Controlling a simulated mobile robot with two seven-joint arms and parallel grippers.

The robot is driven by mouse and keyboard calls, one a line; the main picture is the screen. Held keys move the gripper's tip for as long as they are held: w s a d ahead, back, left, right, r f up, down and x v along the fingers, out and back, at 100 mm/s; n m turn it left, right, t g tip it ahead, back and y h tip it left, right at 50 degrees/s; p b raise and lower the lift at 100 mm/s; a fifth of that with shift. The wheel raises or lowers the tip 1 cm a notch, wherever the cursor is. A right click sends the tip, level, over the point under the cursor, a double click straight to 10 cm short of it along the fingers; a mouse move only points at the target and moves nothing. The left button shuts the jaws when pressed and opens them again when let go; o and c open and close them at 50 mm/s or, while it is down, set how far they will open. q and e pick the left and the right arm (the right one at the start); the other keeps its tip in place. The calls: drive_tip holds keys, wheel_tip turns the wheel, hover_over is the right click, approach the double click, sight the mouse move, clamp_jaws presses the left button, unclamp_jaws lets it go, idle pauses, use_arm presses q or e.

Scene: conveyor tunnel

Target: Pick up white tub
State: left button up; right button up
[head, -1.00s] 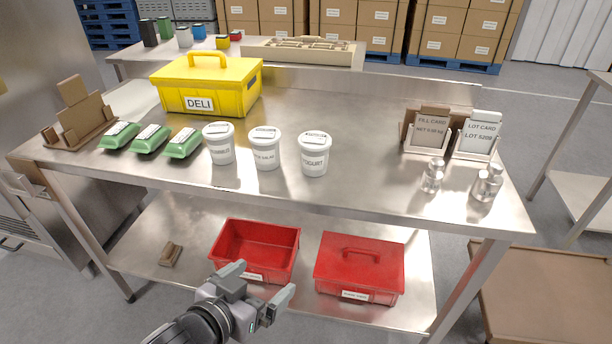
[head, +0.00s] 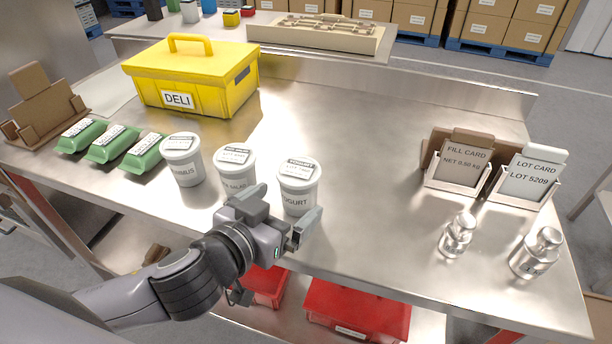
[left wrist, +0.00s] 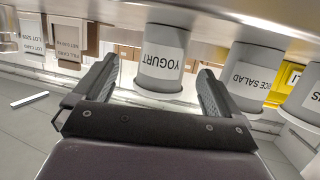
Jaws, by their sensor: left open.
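Three white tubs stand upright in a row on the steel table: the hummus tub (head: 184,160), the salad tub (head: 236,166) and the yogurt tub (head: 298,184). My left gripper (head: 284,218) is open and empty just in front of the yogurt tub at the table's front edge. It partly covers the lower part of the salad tub. In the left wrist view, which is upside down, the yogurt tub (left wrist: 163,58) sits ahead between the open fingers (left wrist: 152,92), apart from the palm. The salad tub (left wrist: 250,76) is beside it. My right gripper is not seen.
Green packs (head: 112,144) and a yellow deli box (head: 196,80) stand left and behind. Metal weights (head: 457,236) and card holders (head: 458,160) stand at right. Red bins (head: 358,308) are on the lower shelf. The table right of the yogurt tub is clear.

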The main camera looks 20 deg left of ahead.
use_arm(q)
drive_tip(key=shift+w+d+f, duration=0.1)
drive_tip(key=shift+w+f, duration=0.05)
drive_tip(key=shift+w, duration=0.5)
drive_tip(key=shift+f+x, duration=0.2)
drive_tip(key=shift+x, duration=2.3)
drive_tip(key=shift+s, duration=0.1)
drive_tip(key=shift+c, duration=0.3)
drive_tip(key=c, duration=1.2)
drive_tip(key=shift+o, duration=0.2)
drive_tip(key=shift+r, duration=0.15)
wheel_tip(320, 180, up, 20)
drive_tip(key=p, duration=0.4)
